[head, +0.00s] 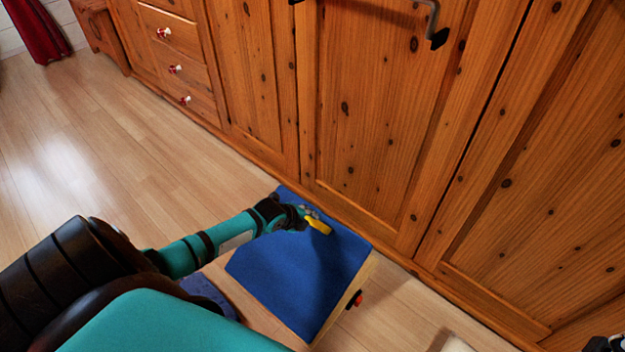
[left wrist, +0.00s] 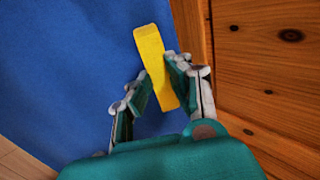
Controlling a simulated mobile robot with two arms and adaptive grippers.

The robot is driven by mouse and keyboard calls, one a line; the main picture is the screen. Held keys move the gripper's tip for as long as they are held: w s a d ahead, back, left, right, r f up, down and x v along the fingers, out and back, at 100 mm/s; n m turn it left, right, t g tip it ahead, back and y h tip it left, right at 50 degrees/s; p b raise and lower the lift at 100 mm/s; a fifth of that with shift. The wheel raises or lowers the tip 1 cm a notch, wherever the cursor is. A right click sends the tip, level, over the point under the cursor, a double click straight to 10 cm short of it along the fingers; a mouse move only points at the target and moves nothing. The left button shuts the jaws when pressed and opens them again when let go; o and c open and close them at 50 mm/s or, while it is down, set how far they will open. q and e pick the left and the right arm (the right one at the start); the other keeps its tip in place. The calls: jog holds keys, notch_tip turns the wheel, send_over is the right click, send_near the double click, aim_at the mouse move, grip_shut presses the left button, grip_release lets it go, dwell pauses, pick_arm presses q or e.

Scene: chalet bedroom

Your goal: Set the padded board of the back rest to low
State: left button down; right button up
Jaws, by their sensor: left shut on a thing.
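The blue padding (left wrist: 70,60) fills the left of that view. My left forearm covers part of the board's left side. The board's tilt is hard to judge.
The knotty wooden cupboard (head: 370,110) stands close behind the board, with a dark metal handle (head: 437,35). Drawers with red and white knobs (head: 175,69) are at the upper left. A red knob (head: 357,299) sits on the board's right side. Bare wooden floor (head: 80,150) is open at left.

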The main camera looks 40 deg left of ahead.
pick_arm(q)
jog(key=shift+s+r+p, duration=0.4)
jog(key=shift+s+r, duration=0.05)
jog(key=shift+r, duration=0.1)
jog(key=shift+s+r+p, duration=0.2)
jog(key=shift+s+p, duration=0.35)
jog(key=shift+p, duration=0.05)
jog(key=shift+s+f, duration=0.1)
jog(key=shift+f, duration=0.05)
jog(key=c, duration=1.3)
grip_release()
jog(key=shift+a, duration=0.1)
jog(key=shift+r, duration=0.2)
jog(key=shift+v, duration=5.9)
